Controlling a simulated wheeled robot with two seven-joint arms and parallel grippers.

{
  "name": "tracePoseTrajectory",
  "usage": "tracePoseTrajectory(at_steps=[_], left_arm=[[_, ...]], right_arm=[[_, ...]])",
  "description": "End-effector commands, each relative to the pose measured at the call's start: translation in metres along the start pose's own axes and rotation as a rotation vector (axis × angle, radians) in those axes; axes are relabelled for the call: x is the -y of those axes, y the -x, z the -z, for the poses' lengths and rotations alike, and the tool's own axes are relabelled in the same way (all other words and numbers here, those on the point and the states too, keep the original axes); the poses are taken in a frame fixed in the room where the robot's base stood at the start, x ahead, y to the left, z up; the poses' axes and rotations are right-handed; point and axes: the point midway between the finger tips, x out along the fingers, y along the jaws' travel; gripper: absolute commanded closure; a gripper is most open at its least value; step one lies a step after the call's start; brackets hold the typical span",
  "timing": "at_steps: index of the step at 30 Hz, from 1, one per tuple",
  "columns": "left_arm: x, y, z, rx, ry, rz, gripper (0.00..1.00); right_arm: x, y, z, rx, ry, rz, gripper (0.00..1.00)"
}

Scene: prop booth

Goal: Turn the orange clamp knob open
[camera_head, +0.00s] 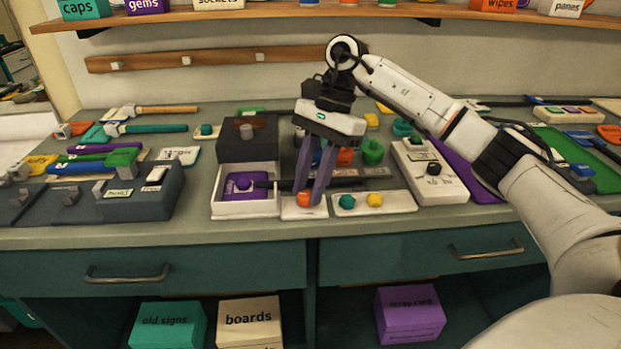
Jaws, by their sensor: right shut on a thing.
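The orange clamp knob (304,199) sits on a small white plate (305,212) near the front edge of the bench. My right gripper (312,197) comes down from above with its purple-grey fingers around the knob, and it is shut on it. The fingers hide part of the knob, so I cannot tell how far it is turned. My left gripper is not in view.
A white tray (247,209) with a purple block (240,186) stands just left of the knob. A white plate with teal and yellow knobs (386,209) lies just right. A white switch box (430,170) stands farther right. Tools and boxes crowd the left.

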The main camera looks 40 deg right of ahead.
Motion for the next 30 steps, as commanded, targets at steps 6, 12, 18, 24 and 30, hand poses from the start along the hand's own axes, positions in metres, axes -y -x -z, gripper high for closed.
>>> tracePoseTrajectory(at_steps=[6,12,18,24,30], left_arm=[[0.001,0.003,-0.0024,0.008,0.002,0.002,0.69],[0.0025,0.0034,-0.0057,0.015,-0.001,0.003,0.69],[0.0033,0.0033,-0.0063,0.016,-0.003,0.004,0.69],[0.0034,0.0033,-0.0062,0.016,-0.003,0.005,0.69],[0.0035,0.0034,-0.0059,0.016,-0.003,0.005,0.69]], right_arm=[[0.0005,-0.0001,0.0005,-0.002,0.056,-0.025,0.96],[0.0005,-0.0004,0.0007,-0.003,0.073,-0.032,0.96],[0.0005,-0.0006,0.0008,-0.003,0.074,-0.032,0.96],[0.0005,-0.0006,0.0007,-0.003,0.073,-0.032,0.61],[0.0007,-0.0004,0.0005,-0.002,0.073,-0.031,0.55]])
